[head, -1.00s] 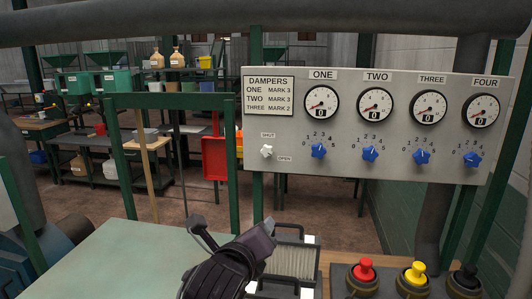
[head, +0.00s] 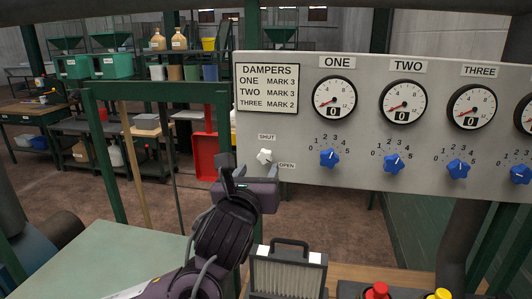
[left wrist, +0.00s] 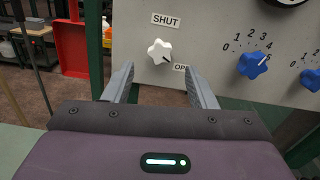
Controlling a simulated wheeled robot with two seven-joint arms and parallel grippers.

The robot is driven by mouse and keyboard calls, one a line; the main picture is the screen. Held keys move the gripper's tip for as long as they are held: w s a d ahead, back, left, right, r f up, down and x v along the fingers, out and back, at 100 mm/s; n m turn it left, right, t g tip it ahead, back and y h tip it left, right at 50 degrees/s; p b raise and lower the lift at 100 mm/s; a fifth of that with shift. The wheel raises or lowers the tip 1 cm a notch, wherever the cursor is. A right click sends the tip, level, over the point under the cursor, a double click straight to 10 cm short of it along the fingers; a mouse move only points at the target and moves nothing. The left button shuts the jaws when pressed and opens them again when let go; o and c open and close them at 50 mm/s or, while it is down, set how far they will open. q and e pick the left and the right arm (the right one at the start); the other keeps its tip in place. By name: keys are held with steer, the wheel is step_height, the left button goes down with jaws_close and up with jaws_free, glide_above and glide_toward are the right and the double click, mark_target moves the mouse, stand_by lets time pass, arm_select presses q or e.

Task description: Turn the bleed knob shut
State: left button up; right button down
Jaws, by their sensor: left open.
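The white star-shaped bleed knob (head: 265,156) is on the grey panel between a SHUT label above and an OPEN label at its lower right. In the left wrist view the knob (left wrist: 159,51) has a dark pointer mark aimed down-right, toward OPEN. My left gripper (head: 246,170) is just in front of and below the knob, fingers toward the panel. In the left wrist view its two fingers (left wrist: 159,70) are apart and empty, with the knob beyond the gap, roughly centred. The right finger partly covers the OPEN label. My right gripper is not in view.
Blue damper knobs (head: 329,158) and round gauges (head: 334,97) fill the panel to the right. A ribbed box (head: 288,269) and red (head: 377,291) and yellow buttons stand below. A green frame post (head: 105,155) is at left.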

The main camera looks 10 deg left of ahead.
mark_target(264, 158)
arm_select(q)
steer(key=w+p, duration=0.2)
steer(key=w, duration=0.1)
steer(key=shift+w+r+p, duration=0.15)
steer(key=shift+r+p, duration=0.2)
steer(key=shift+p, duration=0.05)
steer(key=shift+w+f+p, duration=0.2)
steer(key=shift+w+p, duration=0.15)
steer(key=shift+w, duration=0.75)
steer(key=shift+w+f, duration=0.15)
steer(key=shift+w, duration=0.25)
steer(key=c, duration=1)
steer(key=shift+o, duration=0.2)
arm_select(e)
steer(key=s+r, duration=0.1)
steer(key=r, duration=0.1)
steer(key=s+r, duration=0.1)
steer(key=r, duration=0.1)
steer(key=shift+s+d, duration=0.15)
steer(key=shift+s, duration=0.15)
